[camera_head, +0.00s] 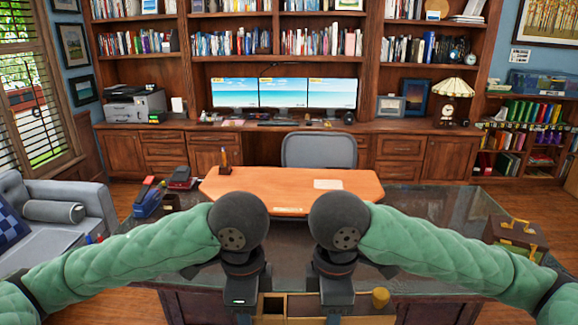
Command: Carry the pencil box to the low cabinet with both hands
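A light wooden box with compartments, apparently the pencil box (300,306), is at the bottom edge of the head view, partly cut off. A yellow cylinder (380,298) stands at its right end. My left gripper (243,304) points down at the box's left end. My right gripper (337,304) points down over the box, right of its middle. The fingertips of both are hidden or out of frame, so I cannot tell whether they touch or grip the box. Low wooden cabinets (450,160) run along the back wall; which one is the task's cabinet is unclear.
A dark glass-topped desk (440,215) lies in front of me, with an orange wooden top (290,185) and a grey chair (320,150) beyond. Staplers (148,198) stand left, a wooden box with yellow handles (515,235) right. A grey sofa (80,190) is at the left.

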